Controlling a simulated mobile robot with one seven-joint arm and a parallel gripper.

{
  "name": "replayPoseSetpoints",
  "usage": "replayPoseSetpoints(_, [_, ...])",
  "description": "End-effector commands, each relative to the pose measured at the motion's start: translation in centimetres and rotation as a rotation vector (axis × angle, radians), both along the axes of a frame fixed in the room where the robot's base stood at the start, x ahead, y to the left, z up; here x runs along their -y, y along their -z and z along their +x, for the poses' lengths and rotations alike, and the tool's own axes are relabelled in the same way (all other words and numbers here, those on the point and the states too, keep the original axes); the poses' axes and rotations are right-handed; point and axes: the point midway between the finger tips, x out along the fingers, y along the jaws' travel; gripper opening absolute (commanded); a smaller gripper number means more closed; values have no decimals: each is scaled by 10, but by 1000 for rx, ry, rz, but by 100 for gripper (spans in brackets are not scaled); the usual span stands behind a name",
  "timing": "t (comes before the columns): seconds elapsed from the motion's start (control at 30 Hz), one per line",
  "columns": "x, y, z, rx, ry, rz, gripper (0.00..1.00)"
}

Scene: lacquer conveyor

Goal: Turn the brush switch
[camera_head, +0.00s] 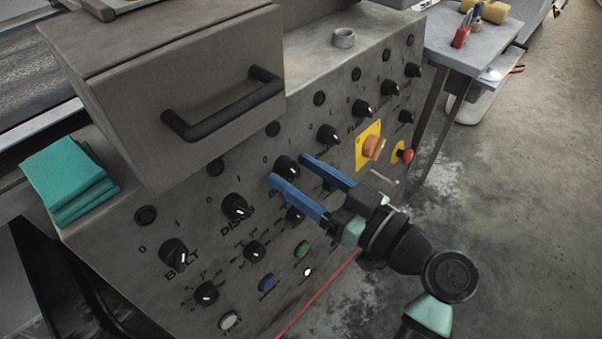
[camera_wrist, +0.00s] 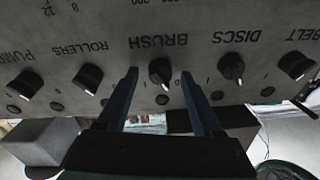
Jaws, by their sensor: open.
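The brush switch is a black rotary knob with a white mark on the grey control panel. It shows in the head view (camera_head: 287,167), and in the wrist view (camera_wrist: 161,72) beside the upside-down BRUSH label. My gripper (camera_head: 288,168) has two blue fingers and is open. In the wrist view its fingertips (camera_wrist: 159,76) lie on either side of the brush knob, with a gap to each side. Nothing is held. I cannot tell whether the fingertips reach the knob's depth. The knob's white mark points toward the lower side of the wrist view.
The discs knob (camera_head: 235,207) and the rollers knob (camera_head: 328,135) flank the brush knob. A box with a black handle (camera_head: 225,105) juts out above the panel. A red emergency button (camera_head: 405,156) is to the right. Green cloths (camera_head: 68,178) lie at left.

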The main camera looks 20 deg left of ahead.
Motion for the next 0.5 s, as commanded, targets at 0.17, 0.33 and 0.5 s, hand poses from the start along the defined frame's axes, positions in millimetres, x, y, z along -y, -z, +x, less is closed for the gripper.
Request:
replayPoseSetpoints(0.17, [0,0,0,0,0,0,68])
replayPoseSetpoints(0.33, [0,0,0,0,0,-1,42])
replayPoseSetpoints(0.5, [0,0,0,0,0,-1,12])
